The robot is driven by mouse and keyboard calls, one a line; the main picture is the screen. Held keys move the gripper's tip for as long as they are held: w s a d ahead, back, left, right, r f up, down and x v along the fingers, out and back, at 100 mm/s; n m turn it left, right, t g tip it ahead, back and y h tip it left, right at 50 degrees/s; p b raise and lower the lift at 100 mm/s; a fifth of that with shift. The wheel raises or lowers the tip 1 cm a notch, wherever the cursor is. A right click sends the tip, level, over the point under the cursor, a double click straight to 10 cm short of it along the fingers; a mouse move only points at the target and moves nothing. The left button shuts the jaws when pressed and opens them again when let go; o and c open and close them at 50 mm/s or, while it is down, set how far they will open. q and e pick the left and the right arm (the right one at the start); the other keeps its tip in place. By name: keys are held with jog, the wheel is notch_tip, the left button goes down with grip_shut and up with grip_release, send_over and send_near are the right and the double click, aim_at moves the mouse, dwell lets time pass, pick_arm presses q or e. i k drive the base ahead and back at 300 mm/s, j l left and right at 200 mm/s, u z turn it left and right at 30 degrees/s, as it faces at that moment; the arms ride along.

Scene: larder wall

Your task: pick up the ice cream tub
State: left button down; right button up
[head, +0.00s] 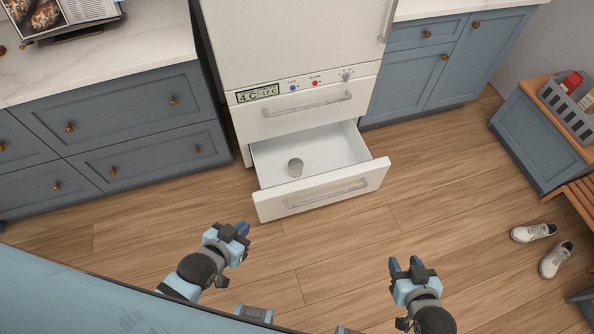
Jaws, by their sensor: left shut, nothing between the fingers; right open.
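My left gripper (243,230) is shut and empty, above the floor in front of the drawer's left end. My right gripper (405,263) is open and empty, in front and to the right of the drawer. Both grippers are apart from the tub.
The drawer above (308,109) is shut. Blue cabinets (120,130) stand left of the fridge, and more (430,65) stand right. White shoes (533,232) lie on the floor at right, near a bench with a grey basket (570,105). The wooden floor before the drawer is clear.

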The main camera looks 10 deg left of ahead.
aim_at(296, 165)
jog(key=i, duration=0.75)
jog(key=i+u, duration=0.1)
jog(key=u, duration=0.3)
jog(key=i+u, duration=0.1)
jog(key=u, duration=0.35)
jog(key=i+l+u, duration=0.1)
jog(key=u, duration=1)
